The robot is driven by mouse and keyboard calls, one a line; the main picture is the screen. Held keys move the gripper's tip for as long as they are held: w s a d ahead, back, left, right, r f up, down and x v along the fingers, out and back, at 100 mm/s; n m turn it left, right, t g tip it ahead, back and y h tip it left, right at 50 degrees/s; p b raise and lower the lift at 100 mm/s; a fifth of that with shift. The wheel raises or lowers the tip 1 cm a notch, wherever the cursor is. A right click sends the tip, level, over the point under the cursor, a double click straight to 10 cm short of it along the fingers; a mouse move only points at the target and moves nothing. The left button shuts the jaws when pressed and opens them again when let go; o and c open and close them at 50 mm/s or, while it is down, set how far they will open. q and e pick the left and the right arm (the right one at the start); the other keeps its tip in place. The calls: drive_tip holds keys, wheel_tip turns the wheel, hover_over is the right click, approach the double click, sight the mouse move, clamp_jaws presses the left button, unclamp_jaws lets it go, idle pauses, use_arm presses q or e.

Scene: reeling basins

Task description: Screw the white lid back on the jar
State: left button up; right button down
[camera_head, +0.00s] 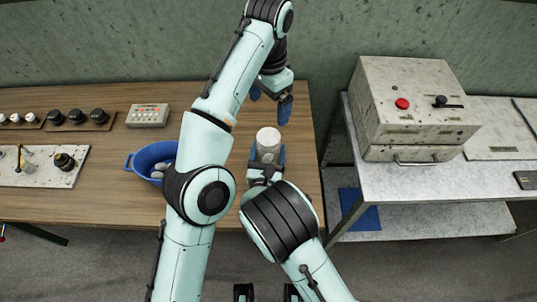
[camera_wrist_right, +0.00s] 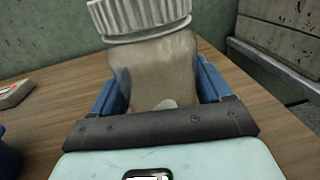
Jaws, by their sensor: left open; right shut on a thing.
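The jar has a beige, cloudy body (camera_wrist_right: 160,70) and stands upright near the table's right side. The white ridged lid (camera_wrist_right: 140,16) sits on its mouth; I cannot tell how tight it is. In the head view the lid (camera_head: 268,134) shows from above. My right gripper (camera_head: 267,157) is shut on the jar's body, one blue finger on each side, below the lid. My left gripper (camera_head: 270,101) is open and empty, behind the jar toward the wall and apart from the lid.
A blue basin (camera_head: 136,163) with pale things inside stands left of the jar, partly behind my left arm. A small button box (camera_head: 148,115) and rows of knobs lie farther left. A metal box with a red button (camera_head: 402,104) stands on the grey bench at right.

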idle(0.4)
unclamp_jaws()
drive_tip(key=s, duration=0.4)
drive_tip(key=s+a+b, duration=0.1)
drive_tip(key=s, duration=0.4)
drive_tip(key=s+b, duration=0.1)
drive_tip(key=s, duration=0.3)
drive_tip(key=shift+s+a, duration=0.2)
drive_tip(key=shift+a, duration=0.2)
drive_tip(key=shift+w+d, duration=0.1)
